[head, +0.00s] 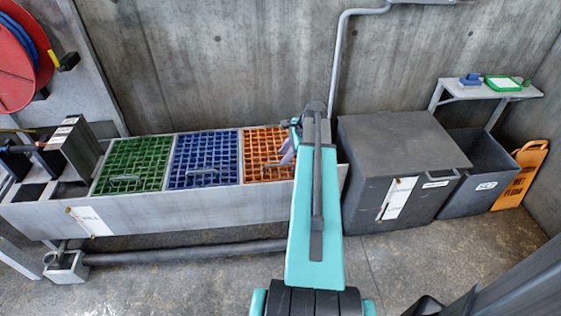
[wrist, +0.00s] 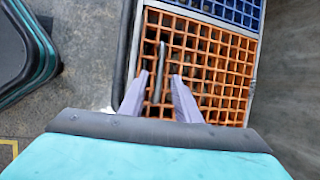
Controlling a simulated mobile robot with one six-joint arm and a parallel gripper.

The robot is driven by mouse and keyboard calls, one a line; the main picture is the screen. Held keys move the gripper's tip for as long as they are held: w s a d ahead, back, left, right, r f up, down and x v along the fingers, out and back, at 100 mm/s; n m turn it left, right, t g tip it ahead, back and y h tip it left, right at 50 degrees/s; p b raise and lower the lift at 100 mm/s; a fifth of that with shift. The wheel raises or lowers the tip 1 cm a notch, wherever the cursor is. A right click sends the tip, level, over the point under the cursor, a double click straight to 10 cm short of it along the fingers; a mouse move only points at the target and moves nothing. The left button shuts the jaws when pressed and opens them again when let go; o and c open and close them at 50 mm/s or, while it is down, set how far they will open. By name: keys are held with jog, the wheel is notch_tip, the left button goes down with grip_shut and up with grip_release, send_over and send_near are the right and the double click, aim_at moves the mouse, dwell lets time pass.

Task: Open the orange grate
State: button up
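The orange grate (head: 260,147) lies flat in the metal trough, at the right end of a row of coloured grates in the head view. In the wrist view the orange grate (wrist: 212,65) fills the middle, with its bar handle (wrist: 161,58) running up the picture. My gripper (wrist: 159,76) is open, its two purple fingers spread on either side of the handle's line. I cannot tell how far above the handle they are.
The blue grate (head: 205,158) and green grate (head: 133,164) lie flat to the left of the orange one. A dark lidded bin (head: 398,160) stands right of the trough, close to my arm. A concrete wall (head: 230,60) rises behind. Floor in front is clear.

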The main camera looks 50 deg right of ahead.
aim_at(277, 164)
jog(key=shift+x, duration=2.4)
grip_shut()
jog(key=shift+d, duration=0.25)
jog(key=shift+a, duration=0.15)
jog(key=shift+r, duration=0.15)
